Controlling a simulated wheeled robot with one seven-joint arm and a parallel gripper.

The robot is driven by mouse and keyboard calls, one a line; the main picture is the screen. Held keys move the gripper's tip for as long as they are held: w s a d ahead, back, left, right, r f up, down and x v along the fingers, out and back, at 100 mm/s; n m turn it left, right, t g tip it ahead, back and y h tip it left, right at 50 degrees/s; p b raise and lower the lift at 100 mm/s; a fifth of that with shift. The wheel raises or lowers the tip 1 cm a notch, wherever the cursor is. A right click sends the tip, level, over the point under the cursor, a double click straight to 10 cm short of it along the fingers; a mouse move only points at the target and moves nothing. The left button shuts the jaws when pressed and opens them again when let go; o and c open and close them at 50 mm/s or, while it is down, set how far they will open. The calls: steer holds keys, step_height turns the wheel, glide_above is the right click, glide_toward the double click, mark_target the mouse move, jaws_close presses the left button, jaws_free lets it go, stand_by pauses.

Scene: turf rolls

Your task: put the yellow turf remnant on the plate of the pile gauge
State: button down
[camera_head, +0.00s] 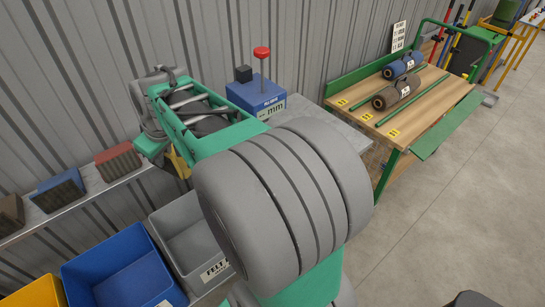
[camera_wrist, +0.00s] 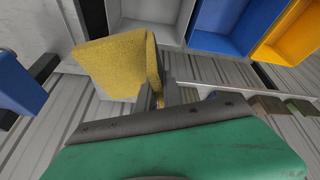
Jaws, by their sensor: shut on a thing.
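The yellow turf remnant (camera_wrist: 110,62) is a rough-faced block in the wrist view. My gripper (camera_wrist: 158,82) is shut on its edge and holds it tilted in front of the grey wall and bench. In the head view a small yellow patch (camera_head: 180,164) of it shows below my green arm; my fingers are hidden there. The pile gauge (camera_head: 257,96) is a blue box marked "mm" with a red knob on a rod, on the grey bench right of my gripper. A blue body, likely the gauge, shows at the left of the wrist view (camera_wrist: 18,86). I cannot make out its plate.
A grey bin marked FELT (camera_head: 165,220), a blue bin (camera_head: 80,264) and a yellow bin (camera_head: 38,294) stand at lower left. Red (camera_head: 118,161), blue (camera_head: 58,190) and brown (camera_head: 10,215) blocks sit on a ledge. A bench (camera_head: 440,95) with rolls stands right.

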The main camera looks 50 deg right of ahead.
steer(key=s+d+f+n+y+b, duration=0.15)
steer(key=s+d+f+b, duration=0.35)
steer(key=d, duration=0.7)
steer(key=s+d+f+n, duration=0.3)
steer(key=s+d, duration=0.4)
steer(key=d, duration=0.4)
steer(key=w+d+f+p, duration=0.1)
steer(key=d+f+p, duration=0.1)
steer(key=d+f, duration=0.2)
steer(key=w+d+f+p, duration=0.1)
steer(key=w+d+f, duration=0.1)
steer(key=d+f, duration=0.2)
steer(key=w+d+f+p, duration=0.2)
steer(key=d+f, duration=0.2)
steer(key=d, duration=0.1)
steer(key=shift+d+f+p, duration=0.1)
steer(key=shift+p, duration=0.2)
steer(key=shift+f+b, duration=0.3)
steer(key=shift+f, duration=0.2)
steer(key=c, duration=1.5)
jaws_free()
